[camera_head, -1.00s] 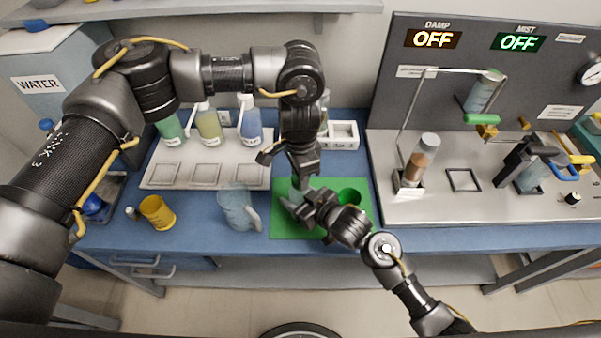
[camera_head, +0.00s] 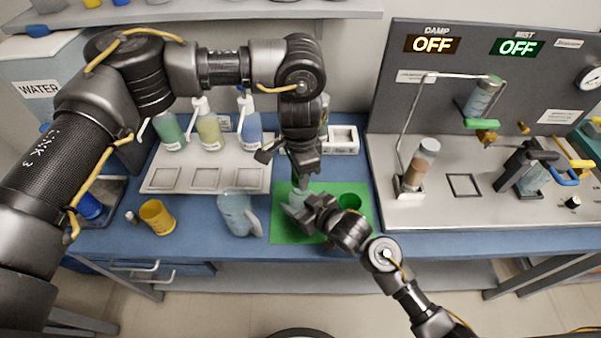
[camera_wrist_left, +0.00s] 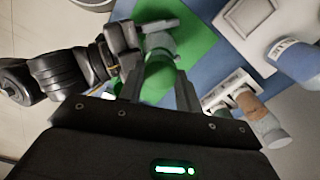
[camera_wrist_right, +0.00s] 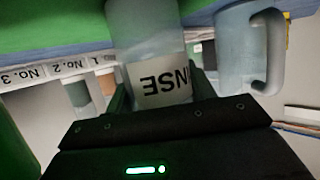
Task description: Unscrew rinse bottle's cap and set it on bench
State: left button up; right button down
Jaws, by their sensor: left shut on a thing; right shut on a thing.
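The rinse bottle (camera_head: 296,199) is pale and stands over the green mat (camera_head: 283,231). My right gripper (camera_head: 308,210) is shut around its body from the right. In the right wrist view the bottle (camera_wrist_right: 150,40) shows between the fingers with part of its label, "NSE", upside down. My left gripper (camera_head: 302,183) points down at the bottle's top and is shut on the cap. In the left wrist view a green round piece, apparently the cap (camera_wrist_left: 158,78), sits between its fingers. The head view hides the cap behind the left gripper.
A clear pitcher (camera_head: 236,212) stands left of the mat and a green cup (camera_head: 349,201) at its right. A yellow cup (camera_head: 156,216) is farther left. The blue bench front between yellow cup and pitcher is clear.

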pick_arm(q)
jog(key=shift+r, duration=0.1)
jog(key=shift+r, duration=1.9)
pick_arm(e)
jog(key=shift+f, duration=0.1)
jog(key=shift+c, duration=2.2)
grip_release()
jog(key=shift+d, duration=0.1)
pick_arm(q)
jog(key=shift+f+b, duration=0.35)
jog(key=shift+f, duration=0.05)
pick_arm(e)
jog(key=v, duration=1.2)
